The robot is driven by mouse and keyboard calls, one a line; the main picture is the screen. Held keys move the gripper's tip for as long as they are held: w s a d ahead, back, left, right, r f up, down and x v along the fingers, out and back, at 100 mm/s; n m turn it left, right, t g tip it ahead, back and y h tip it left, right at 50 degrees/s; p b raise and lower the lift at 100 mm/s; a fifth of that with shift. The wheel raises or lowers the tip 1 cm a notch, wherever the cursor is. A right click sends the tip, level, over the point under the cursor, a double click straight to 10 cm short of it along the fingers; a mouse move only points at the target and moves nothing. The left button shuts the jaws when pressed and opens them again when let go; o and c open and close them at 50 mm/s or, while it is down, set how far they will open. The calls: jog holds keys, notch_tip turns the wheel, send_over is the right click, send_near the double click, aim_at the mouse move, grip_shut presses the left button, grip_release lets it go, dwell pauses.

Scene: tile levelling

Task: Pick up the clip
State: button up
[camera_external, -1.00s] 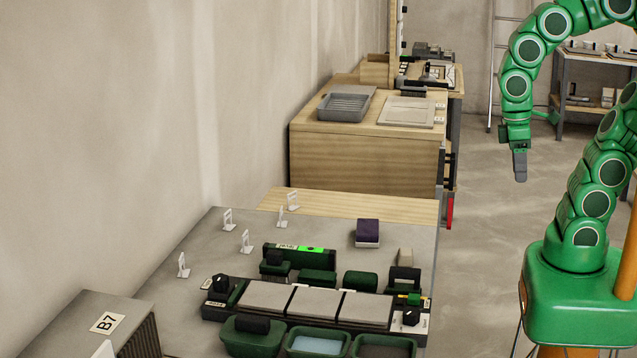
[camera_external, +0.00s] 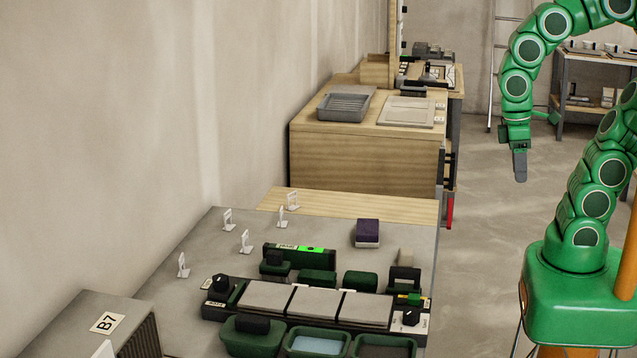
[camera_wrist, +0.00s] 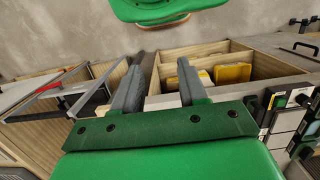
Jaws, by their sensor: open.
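Several small white clips stand upright on the grey worktop (camera_external: 340,240). One clip (camera_external: 183,265) is at the left, another clip (camera_external: 246,241) is right of it, and a clip (camera_external: 228,219) and a further clip (camera_external: 293,200) stand farther back. My gripper (camera_external: 520,178) hangs pointing down over the floor, well to the right of the worktop and apart from all the clips. In the wrist view my gripper (camera_wrist: 160,80) shows two grey fingers spread apart with nothing between them. No clip can be made out in the wrist view.
A row of grey tiles (camera_external: 317,303) lies in a black frame on the worktop, with green tubs (camera_external: 252,337) in front. A purple-topped block (camera_external: 367,232) stands behind. The wrist view shows a wooden box (camera_wrist: 200,62) with yellow items.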

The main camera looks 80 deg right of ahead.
jog(key=o, duration=0.5)
jog(key=shift+w, duration=0.1)
jog(key=w+r, duration=0.4)
jog(key=w, duration=1.3)
jog(key=t, duration=0.2)
send_over(245, 233)
notch_tip(245, 233, down, 14)
jog(key=shift+f, duration=4)
